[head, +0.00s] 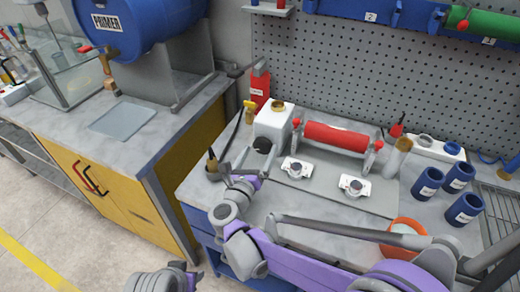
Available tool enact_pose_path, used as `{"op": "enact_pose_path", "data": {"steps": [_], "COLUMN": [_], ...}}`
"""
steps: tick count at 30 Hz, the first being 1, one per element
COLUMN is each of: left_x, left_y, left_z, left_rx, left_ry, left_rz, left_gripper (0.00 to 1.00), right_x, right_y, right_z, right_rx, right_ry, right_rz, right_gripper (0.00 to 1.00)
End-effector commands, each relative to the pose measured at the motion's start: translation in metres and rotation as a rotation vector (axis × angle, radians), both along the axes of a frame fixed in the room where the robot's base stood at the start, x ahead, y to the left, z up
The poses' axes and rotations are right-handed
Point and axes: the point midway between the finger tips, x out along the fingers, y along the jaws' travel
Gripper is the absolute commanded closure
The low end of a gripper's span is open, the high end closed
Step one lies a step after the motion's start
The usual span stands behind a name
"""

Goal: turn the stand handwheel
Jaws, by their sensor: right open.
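The roller coater stands on the grey bench top, with a red roller (336,137) between two end supports and a white housing (273,121) at its left. A dark round knob or wheel (262,145) sits on the front of the housing. I cannot tell for sure whether this is the stand handwheel. My right gripper (226,164) is open and empty, left of the housing and apart from the dark wheel. Its arm reaches in from the lower right.
Two small white blocks with knobs (297,168) (354,187) lie in front of the roller. Several blue cups (427,184) stand at the right, and an orange bucket (405,226) is partly behind my arm.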

Motion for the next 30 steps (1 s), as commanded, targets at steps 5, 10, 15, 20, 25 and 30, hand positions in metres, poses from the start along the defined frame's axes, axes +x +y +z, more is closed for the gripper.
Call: {"op": "enact_pose_path", "data": {"steps": [5,10,15,20,25,30], "left_x": [0.0001,0.0,0.0,0.0,0.0,-0.0002], "left_y": [0.0,0.0,0.0,0.0,0.0,0.0], "left_z": [0.0007,0.0007,0.0007,0.0007,0.0007,-0.0011], "left_rx": [0.0,0.0,0.0,0.0,0.0,0.0], "left_ry": [0.0,0.0,0.0,0.0,0.0,0.0], "left_rz": [0.0,0.0,0.0,0.0,0.0,0.0], "left_gripper": [0.5,0.5,0.5,0.5,0.5,0.5], "right_x": [0.0098,0.0103,0.0101,0.0099,0.0099,0.0099], "right_y": [-0.0035,-0.0035,-0.0033,-0.0034,-0.0035,-0.0034], "right_z": [0.0,-0.0001,-0.0001,-0.0001,0.0,-0.0005], "right_rx": [-0.001,-0.001,-0.001,-0.001,-0.001,-0.039], "right_ry": [0.0,0.0,0.0,0.0,0.0,0.017], "right_rz": [0.0,0.0,0.0,0.0,0.0,-0.001], "right_gripper": [0.0,0.0,0.16,0.45,0.76,0.8]}}
